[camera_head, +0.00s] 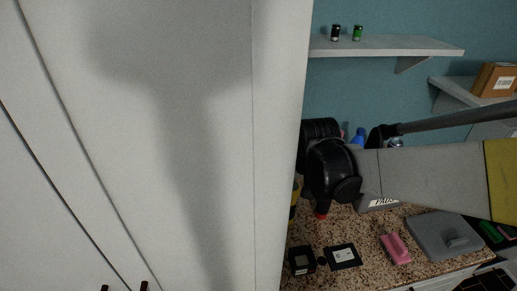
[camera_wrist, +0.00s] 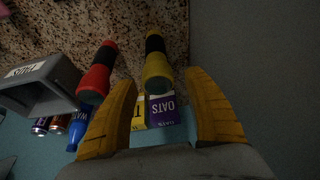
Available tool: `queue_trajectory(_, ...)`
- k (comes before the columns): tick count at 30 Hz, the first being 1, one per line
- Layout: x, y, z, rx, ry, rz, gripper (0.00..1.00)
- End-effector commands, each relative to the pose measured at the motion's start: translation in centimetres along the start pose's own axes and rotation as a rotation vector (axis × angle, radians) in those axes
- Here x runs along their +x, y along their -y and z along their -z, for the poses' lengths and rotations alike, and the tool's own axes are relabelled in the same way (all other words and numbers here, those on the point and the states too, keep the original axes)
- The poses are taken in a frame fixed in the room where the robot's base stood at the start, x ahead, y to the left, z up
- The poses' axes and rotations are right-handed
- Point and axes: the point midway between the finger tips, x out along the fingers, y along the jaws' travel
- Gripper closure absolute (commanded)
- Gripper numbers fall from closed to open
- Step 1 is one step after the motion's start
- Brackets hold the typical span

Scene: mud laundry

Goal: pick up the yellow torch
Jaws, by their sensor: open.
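The yellow torch (camera_wrist: 157,66), with a black band round its middle, is in the wrist view on the speckled counter. Its wide yellow head points toward me, between and just beyond the fingertips of my gripper (camera_wrist: 163,82). The gripper is open and empty, with one yellow finger on each side of the torch; I cannot tell whether either touches it. In the head view a yellow and black strip of the torch (camera_head: 294,199) shows beside the white panel, partly hidden. My gripper's fingers are hidden there behind my arm.
An oats box (camera_wrist: 164,109), a blue bottle (camera_wrist: 80,124) and a grey bin (camera_wrist: 42,86) are close by. The tall white panel (camera_head: 150,130) borders the counter's left side in the head view.

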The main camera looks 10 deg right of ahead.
Motion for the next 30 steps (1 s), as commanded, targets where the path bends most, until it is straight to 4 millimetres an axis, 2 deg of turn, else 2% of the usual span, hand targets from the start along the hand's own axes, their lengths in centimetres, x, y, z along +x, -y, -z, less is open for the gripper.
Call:
queue_trajectory(3,2.5,0.0,-0.1,0.000,0.000,0.000,0.41)
queue_trajectory(6,4.0,0.0,-0.1,0.000,0.000,0.000,0.41)
queue_trajectory(14,5.8,-0.1,-0.2,0.001,-0.001,0.000,0.41)
queue_trajectory(21,9.6,-0.4,-0.6,0.000,-0.001,0.000,0.41)
queue_trajectory(24,10.2,-0.4,-0.5,0.000,-0.001,0.000,0.41)
queue_trajectory(30,10.1,-0.4,-0.5,0.000,-0.001,0.000,0.42)
